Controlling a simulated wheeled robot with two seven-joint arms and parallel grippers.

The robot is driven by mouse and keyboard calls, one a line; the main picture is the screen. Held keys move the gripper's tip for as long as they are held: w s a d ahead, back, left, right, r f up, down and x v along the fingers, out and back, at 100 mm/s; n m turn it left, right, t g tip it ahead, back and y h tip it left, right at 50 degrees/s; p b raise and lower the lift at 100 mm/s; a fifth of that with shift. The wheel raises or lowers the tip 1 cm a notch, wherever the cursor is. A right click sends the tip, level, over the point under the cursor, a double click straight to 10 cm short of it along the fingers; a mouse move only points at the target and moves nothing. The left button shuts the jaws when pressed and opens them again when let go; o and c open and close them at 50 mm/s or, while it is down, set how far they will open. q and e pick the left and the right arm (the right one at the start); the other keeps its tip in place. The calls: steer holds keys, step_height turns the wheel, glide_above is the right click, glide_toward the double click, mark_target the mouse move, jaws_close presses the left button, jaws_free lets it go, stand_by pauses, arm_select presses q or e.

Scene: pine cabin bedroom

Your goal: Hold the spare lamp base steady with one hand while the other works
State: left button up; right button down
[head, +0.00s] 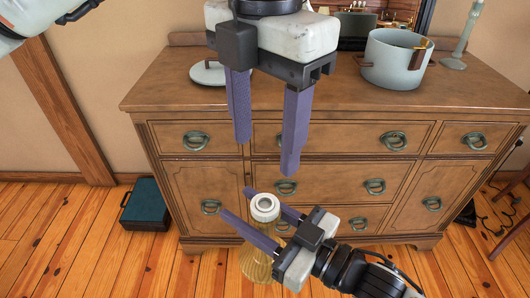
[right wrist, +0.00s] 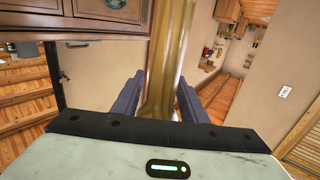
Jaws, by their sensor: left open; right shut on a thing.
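The spare lamp base, an amber see-through body (head: 257,264) with a white ringed top, stands upright in front of the dresser in the head view. My right gripper (head: 235,202) is shut on it from the lower right, just below the top. In the right wrist view, the amber body (right wrist: 173,65) rises between the two purple fingers. My left gripper (head: 266,157) is open and empty, pointing down above the lamp base with a gap between them.
A wooden dresser (head: 300,105) with several ring-handled drawers stands behind. On its top are a grey pot (head: 395,62), a pale green candlestick (head: 464,38) and a whitish round thing (head: 208,73). A teal case (head: 147,204) sits on the plank floor at left.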

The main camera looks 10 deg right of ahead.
stand_by(0.7)
arm_select(q)
steer(key=w+d+f+n+g+h, duration=0.2)
steer(key=d+f+n+g+h, duration=0.5)
steer(key=h, duration=0.5)
steer(key=w+a+f+n+t+h, duration=0.35)
steer(key=w+f+n+t, duration=0.35)
steer(key=n, duration=0.5)
steer(key=w+a+f+n+t+h, duration=0.3)
steer(key=w+a+f+n+t, duration=0.3)
steer(key=n+t, duration=0.4)
steer(key=s+a+f+n+t+y, duration=0.2)
steer(key=s+a+f+n+y, duration=0.1)
steer(key=a+f+n+y, duration=0.4)
steer(key=s+a+f+n+t+y, duration=0.2)
steer(key=s+a+f+n+y, duration=0.15)
steer(key=f+n, duration=0.4)
steer(key=s+a+f+n+g+y, duration=0.1)
steer(key=s+a+f+g+y, duration=0.1)
steer(key=s+a+f, duration=0.3)
steer(key=s+a+f+n+g+y, duration=0.1)
steer(key=s+a+f+g+y, duration=0.2)
steer(key=s+a+f, duration=0.3)
steer(key=s+f, duration=0.4)
steer(key=s, duration=0.3)
steer(key=shift+a+y, duration=0.25)
steer(key=shift+y, duration=0.05)
